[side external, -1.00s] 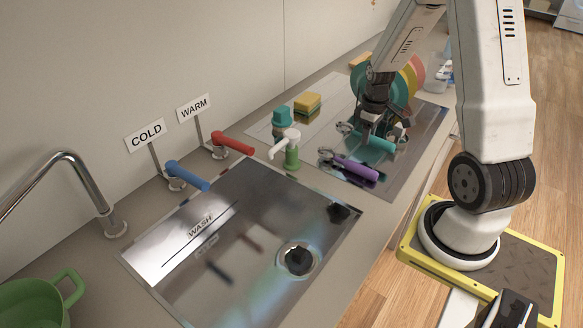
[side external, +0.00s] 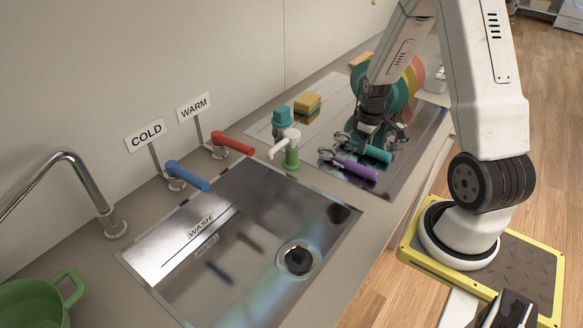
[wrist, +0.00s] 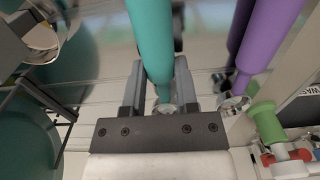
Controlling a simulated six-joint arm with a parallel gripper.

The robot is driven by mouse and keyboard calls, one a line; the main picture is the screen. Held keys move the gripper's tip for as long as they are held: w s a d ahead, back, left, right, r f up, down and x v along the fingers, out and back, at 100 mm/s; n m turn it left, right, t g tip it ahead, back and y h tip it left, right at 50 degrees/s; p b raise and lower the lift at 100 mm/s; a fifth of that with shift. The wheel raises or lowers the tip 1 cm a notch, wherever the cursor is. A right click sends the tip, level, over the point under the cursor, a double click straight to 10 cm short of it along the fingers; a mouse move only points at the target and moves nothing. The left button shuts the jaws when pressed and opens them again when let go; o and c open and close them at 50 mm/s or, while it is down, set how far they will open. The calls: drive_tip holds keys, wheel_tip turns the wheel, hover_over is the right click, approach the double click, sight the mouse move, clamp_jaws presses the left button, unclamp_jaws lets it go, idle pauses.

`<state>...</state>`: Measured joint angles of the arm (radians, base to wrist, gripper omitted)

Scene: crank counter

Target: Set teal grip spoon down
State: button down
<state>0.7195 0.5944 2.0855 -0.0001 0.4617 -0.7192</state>
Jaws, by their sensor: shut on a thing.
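The teal grip spoon (side external: 375,153) is low over the metal drainboard, beside the purple-handled utensil (side external: 355,168). I cannot tell whether it touches the surface. In the wrist view the teal handle (wrist: 151,40) runs up between my fingers, with its metal end partly hidden below. My gripper (side external: 368,138) is shut on the teal grip spoon; its fingers also show in the wrist view (wrist: 159,82). The purple utensil (wrist: 265,38) lies to the right of the teal handle there, apart from it.
Plates in a rack (side external: 413,75) stand behind my gripper. A soap pump (side external: 291,150), a teal-topped bottle (side external: 282,118) and a yellow sponge (side external: 307,103) are to the left. The wash basin (side external: 210,250) is in front. Bare drainboard (side external: 400,180) lies right of the utensils.

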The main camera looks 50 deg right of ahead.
drive_tip(key=shift+f, duration=0.1)
drive_tip(key=shift+c, duration=1.8)
unclamp_jaws()
wheel_tip(320, 180, up, 12)
drive_tip(key=a+f+t, duration=0.2)
drive_tip(key=a, duration=2.3)
drive_tip(key=shift+s+t, duration=0.25)
drive_tip(key=shift+t, duration=0.05)
